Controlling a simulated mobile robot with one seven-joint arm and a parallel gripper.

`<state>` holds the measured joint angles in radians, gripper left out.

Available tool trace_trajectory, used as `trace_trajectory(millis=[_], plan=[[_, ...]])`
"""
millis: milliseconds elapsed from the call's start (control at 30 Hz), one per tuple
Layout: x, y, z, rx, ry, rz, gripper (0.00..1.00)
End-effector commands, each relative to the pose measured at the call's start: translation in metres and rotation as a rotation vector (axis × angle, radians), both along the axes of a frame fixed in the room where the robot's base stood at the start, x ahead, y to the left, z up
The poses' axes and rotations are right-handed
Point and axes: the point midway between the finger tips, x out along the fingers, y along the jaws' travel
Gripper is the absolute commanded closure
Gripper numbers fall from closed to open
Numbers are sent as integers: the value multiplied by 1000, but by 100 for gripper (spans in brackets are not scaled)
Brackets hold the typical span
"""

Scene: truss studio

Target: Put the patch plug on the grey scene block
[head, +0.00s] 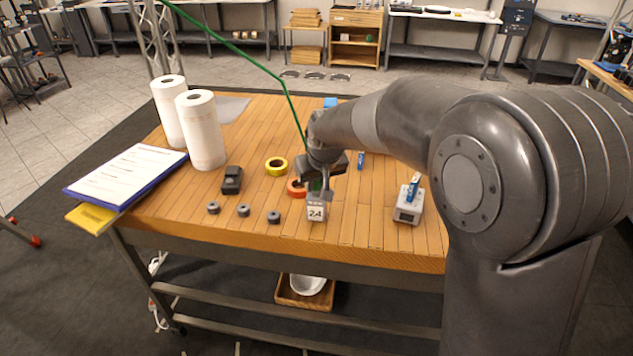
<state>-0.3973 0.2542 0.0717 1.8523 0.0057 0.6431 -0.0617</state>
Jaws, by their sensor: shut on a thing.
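My gripper (318,180) is over the front middle of the wooden table, pointing down. It is shut on a small green piece (316,185), which looks like the patch plug; the fingers hide most of it. A green cable runs down from the upper left to my wrist.
An orange tape roll (296,188) lies just left of my gripper, and a yellow one (276,166) behind it. Several small dark cylinders (243,210) and a black device (232,180) are to the left. Paper rolls (201,130) and a clipboard (128,175) occupy the left side.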

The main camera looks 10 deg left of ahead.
Motion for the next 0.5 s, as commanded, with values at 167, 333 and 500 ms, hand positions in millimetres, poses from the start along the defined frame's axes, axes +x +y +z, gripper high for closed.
trace_trajectory(millis=[167, 333, 500], plan=[[0, 0, -1, 0, 0, 0, 99], [0, 0, -2, 0, 0, 0, 68], [0, 0, -2, 0, 0, 0, 55]])
